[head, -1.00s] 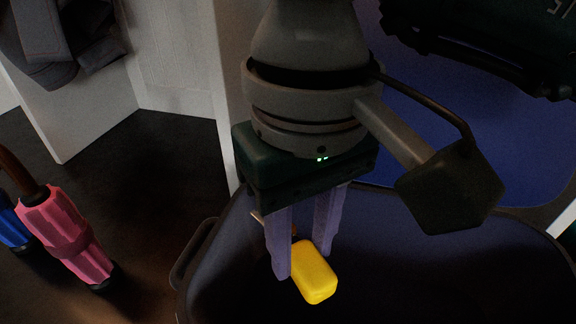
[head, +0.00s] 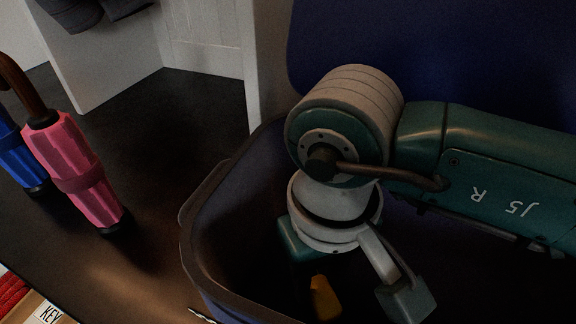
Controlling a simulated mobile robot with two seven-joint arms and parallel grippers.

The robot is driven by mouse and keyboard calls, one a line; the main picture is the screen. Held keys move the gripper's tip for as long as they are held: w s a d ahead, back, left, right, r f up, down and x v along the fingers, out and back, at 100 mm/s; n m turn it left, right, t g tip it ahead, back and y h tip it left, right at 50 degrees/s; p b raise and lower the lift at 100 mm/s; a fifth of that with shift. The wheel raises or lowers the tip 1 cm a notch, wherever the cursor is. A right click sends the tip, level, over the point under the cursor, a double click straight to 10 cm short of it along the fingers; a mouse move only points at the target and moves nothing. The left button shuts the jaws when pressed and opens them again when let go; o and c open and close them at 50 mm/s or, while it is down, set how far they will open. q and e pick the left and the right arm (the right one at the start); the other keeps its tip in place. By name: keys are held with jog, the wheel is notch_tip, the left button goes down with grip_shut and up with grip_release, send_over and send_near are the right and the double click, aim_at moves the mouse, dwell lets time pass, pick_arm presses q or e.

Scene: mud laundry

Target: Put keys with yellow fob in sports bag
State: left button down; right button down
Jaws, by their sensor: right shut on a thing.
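My right gripper (head: 308,292) points down inside the open dark blue sports bag (head: 215,215), below the level of its rim. Its fingers are mostly hidden in shadow and behind the wrist. The yellow fob (head: 325,298) of the keys shows just below the gripper body, dim in the bag's shade, and the gripper is shut on the keys. The keys' metal part is hidden. The bag's raised blue lid (head: 450,50) stands behind my right arm. My left gripper is not in view.
A box labelled KEY (head: 48,312) is at the bottom left. A white panel (head: 95,60) stands at the back left.

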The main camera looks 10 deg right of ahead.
aim_at(318, 283)
jog(key=shift+f, duration=0.1)
jog(key=c, duration=0.5)
grip_release()
jog(key=shift+c, duration=0.2)
notch_tip(318, 283, up, 12)
jog(key=p, duration=0.4)
jog(key=shift+r+p, duration=0.2)
jog(key=shift+p, duration=0.2)
